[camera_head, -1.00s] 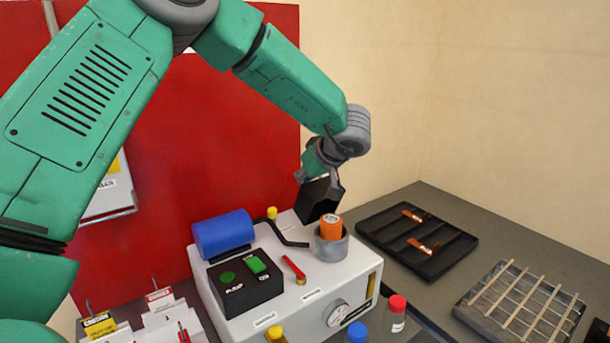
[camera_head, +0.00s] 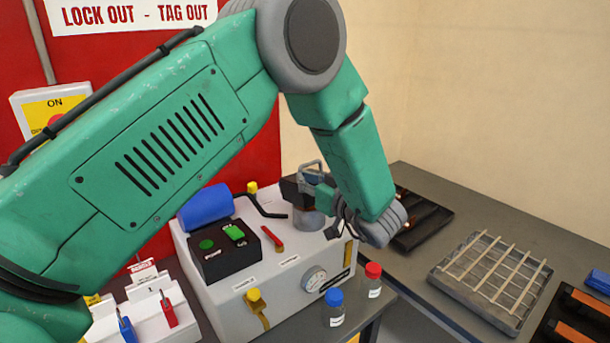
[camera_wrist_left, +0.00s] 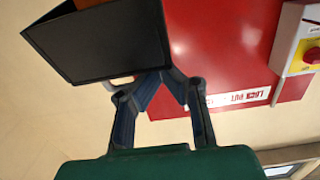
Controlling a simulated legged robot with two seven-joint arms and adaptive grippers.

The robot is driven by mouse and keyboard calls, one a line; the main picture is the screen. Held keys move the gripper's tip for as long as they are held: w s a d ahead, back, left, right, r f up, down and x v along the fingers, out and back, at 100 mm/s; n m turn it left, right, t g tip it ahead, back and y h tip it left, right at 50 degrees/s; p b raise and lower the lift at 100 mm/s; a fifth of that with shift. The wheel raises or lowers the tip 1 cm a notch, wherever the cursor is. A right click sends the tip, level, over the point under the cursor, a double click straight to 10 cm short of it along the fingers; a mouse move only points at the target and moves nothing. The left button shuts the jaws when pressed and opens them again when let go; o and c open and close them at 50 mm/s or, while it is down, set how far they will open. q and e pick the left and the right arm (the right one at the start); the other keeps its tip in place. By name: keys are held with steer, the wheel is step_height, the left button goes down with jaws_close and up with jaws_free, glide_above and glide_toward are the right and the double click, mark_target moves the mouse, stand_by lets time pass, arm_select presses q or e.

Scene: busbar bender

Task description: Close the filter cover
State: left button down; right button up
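The black box-like filter cover (camera_head: 290,191) sits tilted just above the grey cup (camera_head: 305,220) on the white machine (camera_head: 225,300). The cover fills the upper left of the left wrist view (camera_wrist_left: 95,45), with a bit of the orange filter (camera_wrist_left: 88,3) past its edge. My left gripper (camera_head: 312,171) is beside the cover on the right, its hand partly hiding the cup. In the left wrist view, my left fingers (camera_wrist_left: 162,74) come together at the tips beside the cover's lower edge; I cannot tell whether they touch it. My right gripper is not in view.
A blue cylinder (camera_head: 206,208), black button box (camera_head: 228,250) and red lever (camera_head: 272,238) are on the machine. Bottles with blue (camera_head: 334,298) and red (camera_head: 373,270) caps stand in front. A grid tray (camera_head: 490,280) lies right; some grey table between is clear.

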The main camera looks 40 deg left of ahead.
arm_select(q)
steer(key=shift+s+d+f, duration=0.25)
steer(key=shift+s+f, duration=0.05)
steer(key=shift+f, duration=0.3)
steer(key=shift+d+f, duration=0.25)
steer(key=shift+d, duration=0.1)
steer(key=shift+s+d+f, duration=0.1)
steer(key=shift+d+f, duration=0.1)
steer(key=shift+d, duration=0.25)
steer(key=shift+s+d+f, duration=0.1)
steer(key=shift+d+f, duration=0.1)
steer(key=shift+d, duration=0.2)
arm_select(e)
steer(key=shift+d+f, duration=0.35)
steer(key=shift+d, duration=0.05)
